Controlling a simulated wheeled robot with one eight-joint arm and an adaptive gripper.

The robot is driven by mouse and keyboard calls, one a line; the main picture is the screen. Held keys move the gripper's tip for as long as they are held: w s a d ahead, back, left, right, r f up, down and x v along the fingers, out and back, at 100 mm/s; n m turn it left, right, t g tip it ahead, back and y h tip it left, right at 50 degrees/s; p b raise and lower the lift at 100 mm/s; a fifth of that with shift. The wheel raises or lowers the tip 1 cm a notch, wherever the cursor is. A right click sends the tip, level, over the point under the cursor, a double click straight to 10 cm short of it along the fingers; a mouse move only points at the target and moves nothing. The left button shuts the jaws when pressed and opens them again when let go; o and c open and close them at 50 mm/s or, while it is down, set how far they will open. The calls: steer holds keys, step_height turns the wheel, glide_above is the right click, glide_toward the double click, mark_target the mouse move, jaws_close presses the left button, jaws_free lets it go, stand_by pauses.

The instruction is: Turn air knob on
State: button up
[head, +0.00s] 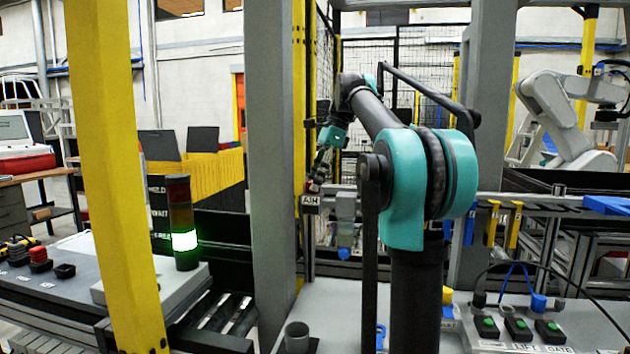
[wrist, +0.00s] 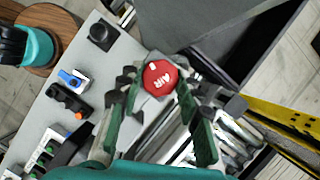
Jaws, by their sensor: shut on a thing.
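The air knob (wrist: 160,77) is a red round knob with white "AIR" lettering and a small white mark near its upper left edge in the wrist view. My gripper (wrist: 163,88) has its green and dark fingers on both sides of the knob and is shut on it. In the head view my gripper (head: 318,178) reaches down to the post, just above the white "AIR" label (head: 311,200). There the knob is mostly hidden by the fingers, with only a little red showing.
A grey pillar (head: 272,150) and a yellow post (head: 112,180) stand left of my arm. A signal tower (head: 183,225) with a lit white-green section stands on the left bench. Several green push buttons (head: 518,325) sit at the lower right.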

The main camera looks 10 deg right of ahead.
steer(key=n+g, duration=0.1)
steer(key=n, duration=0.2)
steer(key=n+g+h, duration=0.1)
steer(key=n, duration=0.2)
steer(key=shift+w+a+n, duration=0.1)
steer(key=shift+w+n, duration=0.1)
steer(key=shift+n, duration=0.1)
steer(key=n+h, duration=0.1)
steer(key=n, duration=0.2)
steer(key=n+g, duration=0.1)
steer(key=n, duration=0.2)
steer(key=shift+a+g+h, duration=0.1)
steer(key=shift+g+h, duration=0.2)
steer(key=shift+h, duration=0.1)
steer(key=o, duration=1.2)
steer(key=shift+c, duration=0.2)
